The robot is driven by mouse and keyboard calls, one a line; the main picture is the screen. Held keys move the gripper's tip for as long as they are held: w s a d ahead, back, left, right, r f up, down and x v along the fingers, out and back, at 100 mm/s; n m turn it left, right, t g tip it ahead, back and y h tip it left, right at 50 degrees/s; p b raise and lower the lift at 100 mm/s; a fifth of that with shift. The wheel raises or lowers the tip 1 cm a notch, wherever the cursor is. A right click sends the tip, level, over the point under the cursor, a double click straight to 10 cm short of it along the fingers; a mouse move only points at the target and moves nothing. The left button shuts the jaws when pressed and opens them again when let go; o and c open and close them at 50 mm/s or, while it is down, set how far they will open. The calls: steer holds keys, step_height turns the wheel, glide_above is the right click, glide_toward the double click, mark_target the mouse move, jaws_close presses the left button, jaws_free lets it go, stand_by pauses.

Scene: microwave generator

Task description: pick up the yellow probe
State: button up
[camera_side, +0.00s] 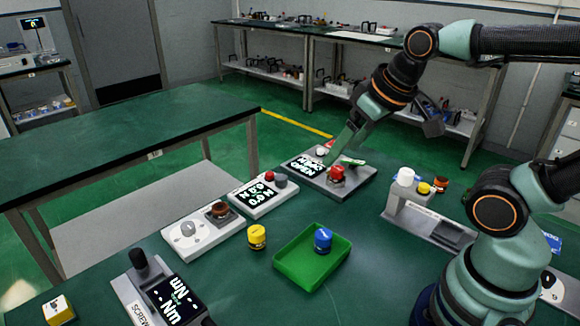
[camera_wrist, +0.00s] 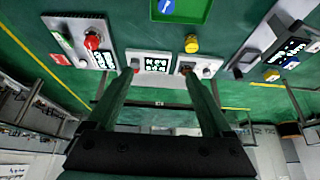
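The yellow probe (camera_side: 257,237), a short yellow cylinder with a dark band, stands upright on the green table between the device with a brown knob and the green tray (camera_side: 284,270). In the wrist view the yellow probe (camera_wrist: 191,44) is above and right of the fingertips, apart from them. My gripper (camera_side: 334,157) is over the device with the red knob in the side view. In the wrist view my gripper (camera_wrist: 159,74) shows two fingers spread wide with nothing between them; it is open and empty.
A blue cylinder (camera_side: 323,239) stands in the tray. The red knob device (camera_side: 337,173), a small display box (camera_side: 264,196) and the brown knob device (camera_side: 203,232) form a row behind. A grey stand (camera_side: 426,222) is at right. A screw device (camera_side: 172,290) is at front left.

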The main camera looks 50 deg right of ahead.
steer(key=m+g, duration=0.6)
steer(key=m, duration=1.3)
glide_above(256, 230)
step_height(256, 230, down, 13)
step_height(256, 230, down, 12)
steer(key=shift+r, duration=0.1)
jaws_close()
